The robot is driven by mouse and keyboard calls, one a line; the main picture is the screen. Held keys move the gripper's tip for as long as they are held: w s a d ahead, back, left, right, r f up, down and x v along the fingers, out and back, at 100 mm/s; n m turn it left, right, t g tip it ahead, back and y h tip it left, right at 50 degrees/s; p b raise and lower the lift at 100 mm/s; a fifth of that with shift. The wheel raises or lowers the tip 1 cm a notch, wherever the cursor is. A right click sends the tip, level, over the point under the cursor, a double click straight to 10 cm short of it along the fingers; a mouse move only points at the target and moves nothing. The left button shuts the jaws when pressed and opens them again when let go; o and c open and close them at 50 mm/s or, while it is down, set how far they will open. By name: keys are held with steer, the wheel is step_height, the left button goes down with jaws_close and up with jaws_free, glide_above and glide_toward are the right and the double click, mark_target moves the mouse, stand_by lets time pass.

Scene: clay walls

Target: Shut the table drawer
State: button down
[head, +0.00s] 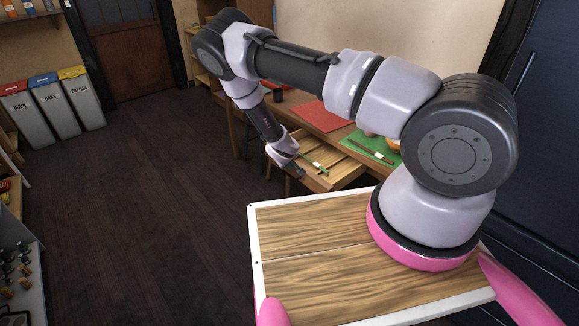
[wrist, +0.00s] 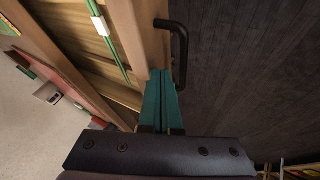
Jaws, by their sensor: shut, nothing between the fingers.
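The table drawer (head: 342,168) is wooden and stands pulled out from the table in the head view. Green chopsticks (head: 315,163) with a white band lie in it. In the wrist view, the drawer front (wrist: 150,45) runs up the middle, with a dark bar handle (wrist: 181,50) on its outer side. My gripper (wrist: 162,75) has teal fingers, pressed together and empty. Their tips are at the drawer front, just beside the lower end of the handle; I cannot tell if they touch. In the head view, my gripper (head: 292,170) is at the drawer's front end, partly hidden by my wrist.
The table top holds a red mat (head: 318,117) and a green mat (head: 370,147) with chopsticks on it. Several recycling bins (head: 50,108) stand at the far left. The dark floor (head: 165,200) left of the drawer is clear. A dark blue cabinet (head: 545,130) is at the right.

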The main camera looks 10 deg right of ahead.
glide_above(323, 159)
steer(key=shift+d, duration=0.1)
stand_by(0.4)
stand_by(0.3)
